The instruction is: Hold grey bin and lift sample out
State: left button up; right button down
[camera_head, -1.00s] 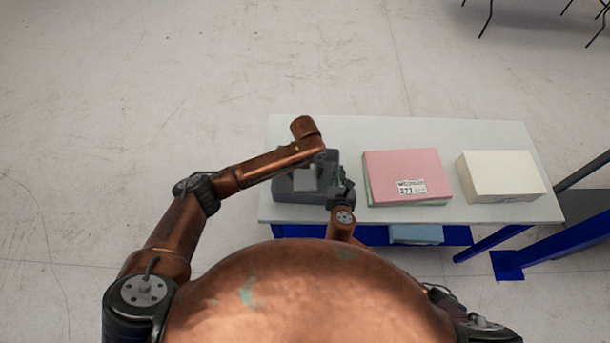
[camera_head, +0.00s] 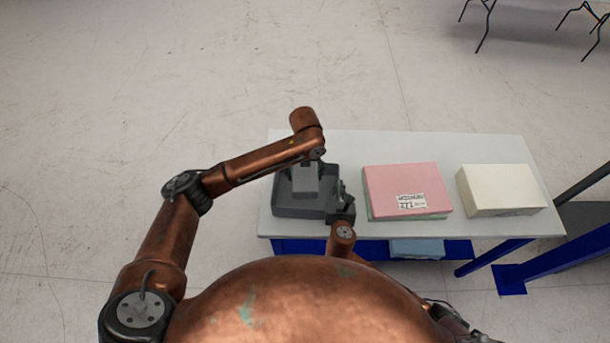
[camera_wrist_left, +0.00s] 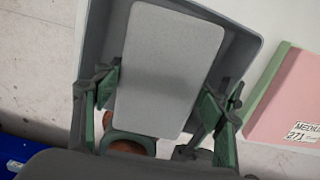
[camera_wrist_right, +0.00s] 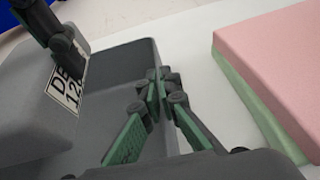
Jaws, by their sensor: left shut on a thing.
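The grey bin (camera_head: 287,208) stands at the left end of the table. The sample, a lighter grey block (camera_head: 305,182), is at the bin's opening in the head view. In the left wrist view the sample (camera_wrist_left: 168,60) lies between the green pads of my left gripper (camera_wrist_left: 172,88), which is shut on it. The bin's rim (camera_wrist_left: 238,45) shows behind it. In the right wrist view the sample's side carries a partly hidden label (camera_wrist_right: 67,88). My right gripper (camera_wrist_right: 157,88) has one finger on each side of the bin's right wall and is shut on it.
A pink block on a green one (camera_head: 405,188) lies just right of the bin, with a cream block (camera_head: 500,188) further right. A bare strip of white table (camera_head: 385,143) runs behind them. A blue item (camera_head: 416,248) sits below the tabletop.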

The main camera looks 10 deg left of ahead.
jog(key=c, duration=2.1)
grip_release()
jog(key=shift+s, duration=0.15)
jog(key=v, duration=1.1)
jog(key=shift+s+r, duration=0.25)
jog(key=shift+s, duration=0.05)
